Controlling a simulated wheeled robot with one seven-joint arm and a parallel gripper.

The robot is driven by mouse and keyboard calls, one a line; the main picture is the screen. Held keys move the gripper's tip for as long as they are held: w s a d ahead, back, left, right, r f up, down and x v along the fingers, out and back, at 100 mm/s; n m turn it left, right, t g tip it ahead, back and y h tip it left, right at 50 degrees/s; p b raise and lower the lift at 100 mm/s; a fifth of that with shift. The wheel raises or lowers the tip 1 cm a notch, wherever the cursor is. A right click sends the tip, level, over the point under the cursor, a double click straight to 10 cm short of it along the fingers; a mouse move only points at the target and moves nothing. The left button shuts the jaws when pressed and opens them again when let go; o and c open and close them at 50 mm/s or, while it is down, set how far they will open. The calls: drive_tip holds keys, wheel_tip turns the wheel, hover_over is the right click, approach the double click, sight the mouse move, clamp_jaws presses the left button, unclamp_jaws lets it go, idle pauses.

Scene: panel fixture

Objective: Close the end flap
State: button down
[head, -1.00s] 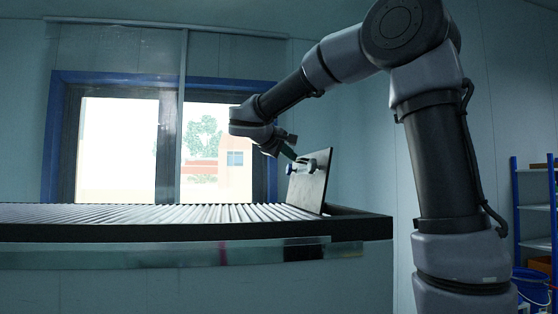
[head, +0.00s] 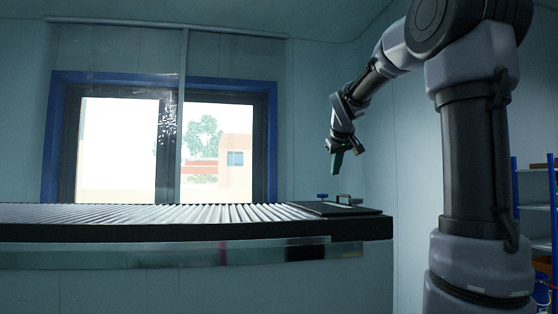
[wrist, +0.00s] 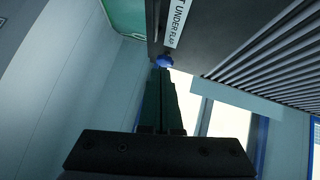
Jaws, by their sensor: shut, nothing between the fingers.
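The end flap (head: 325,209) is a dark flat plate at the right end of the ribbed panel (head: 160,214). It lies flat, level with the panel frame as far as the head view shows. A small handle (head: 347,201) and a blue knob (head: 322,196) stand up from it. My gripper (head: 335,172) is above the flap, clear of it, fingers pointing down. In the wrist view my gripper (wrist: 161,80) has its fingers together and empty. The blue knob (wrist: 164,61) appears just beyond the fingertips there.
A white label (wrist: 177,22) reading "UNDER FLAP" shows in the wrist view, its start cut off. A window (head: 160,145) is behind the panel. Blue shelving (head: 517,215) stands at the far right. The air above the panel is free.

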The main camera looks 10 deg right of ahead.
drive_tip(key=d+f, duration=0.1)
drive_tip(key=f, duration=0.1)
drive_tip(key=d+f, duration=0.1)
drive_tip(key=d, duration=0.1)
drive_tip(key=shift+f, duration=0.4)
drive_tip(key=shift+d+f, duration=0.35)
drive_tip(key=shift+f, duration=0.25)
drive_tip(key=shift+d+f, duration=0.3)
drive_tip(key=shift+f, duration=0.3)
drive_tip(key=shift+f, duration=0.2)
